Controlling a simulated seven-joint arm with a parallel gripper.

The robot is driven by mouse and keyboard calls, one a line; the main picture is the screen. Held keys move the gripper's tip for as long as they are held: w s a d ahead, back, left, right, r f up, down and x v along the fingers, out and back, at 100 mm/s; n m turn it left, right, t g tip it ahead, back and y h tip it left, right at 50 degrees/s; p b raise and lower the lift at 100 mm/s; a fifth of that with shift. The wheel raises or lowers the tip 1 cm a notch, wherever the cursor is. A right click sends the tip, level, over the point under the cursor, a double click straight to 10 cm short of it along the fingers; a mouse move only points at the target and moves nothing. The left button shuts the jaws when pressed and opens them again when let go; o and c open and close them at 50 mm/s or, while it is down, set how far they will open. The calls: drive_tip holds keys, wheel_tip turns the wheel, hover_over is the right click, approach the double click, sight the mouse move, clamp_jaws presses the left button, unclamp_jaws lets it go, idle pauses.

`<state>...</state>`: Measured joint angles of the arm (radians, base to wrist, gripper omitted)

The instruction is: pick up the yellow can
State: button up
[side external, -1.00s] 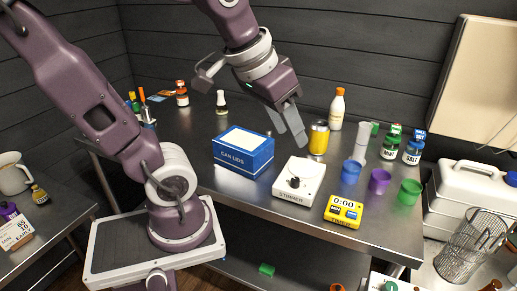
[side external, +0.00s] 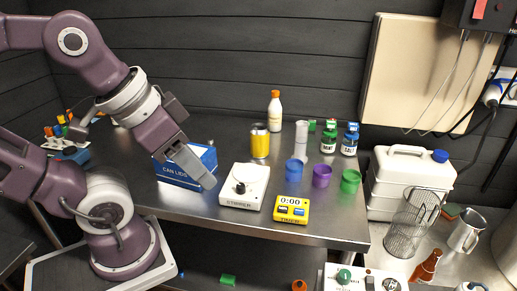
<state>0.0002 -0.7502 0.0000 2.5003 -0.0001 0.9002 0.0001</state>
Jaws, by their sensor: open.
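The yellow can (side external: 260,142) stands upright on the steel table, behind the white stirrer and in front of the white bottle with an orange cap. It has a dark top and nothing touches it. My gripper (side external: 200,178) is open and empty. It points down and to the right in front of the blue can lids box (side external: 180,170), hiding part of it. The gripper is to the left of the can and nearer the camera, clearly apart from it.
The stirrer (side external: 244,187) and yellow timer (side external: 291,209) stand in front of the can. Blue (side external: 294,171), purple (side external: 322,176) and green (side external: 350,181) cups stand to the right. The bottle (side external: 275,112) and a clear cylinder (side external: 301,138) are close behind and beside the can.

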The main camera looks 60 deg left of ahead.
drive_tip(key=shift+o, duration=0.3)
drive_tip(key=o, duration=0.8)
drive_tip(key=shift+o, duration=0.2)
drive_tip(key=n+g+y, duration=0.5)
drive_tip(key=n+y, duration=0.5)
drive_tip(key=n, duration=0.4)
approach(264, 135)
drive_tip(key=s+a+r, duration=0.1)
drive_tip(key=s, duration=0.6)
drive_tip(key=w+a+f+y, duration=0.1)
drive_tip(key=w+a+f, duration=0.1)
drive_tip(key=w+a+f+n+y, duration=0.1)
drive_tip(key=w+f, duration=0.1)
drive_tip(key=w, duration=0.1)
drive_tip(key=w+a+f+n+t+y, duration=0.1)
drive_tip(key=w+a+f, duration=0.1)
drive_tip(key=f, duration=0.1)
drive_tip(key=shift+w+a, duration=0.2)
drive_tip(key=shift+a, duration=0.1)
drive_tip(key=x, duration=0.4)
drive_tip(key=r+x, duration=0.1)
drive_tip(key=x, duration=0.2)
drive_tip(key=shift+a, duration=0.2)
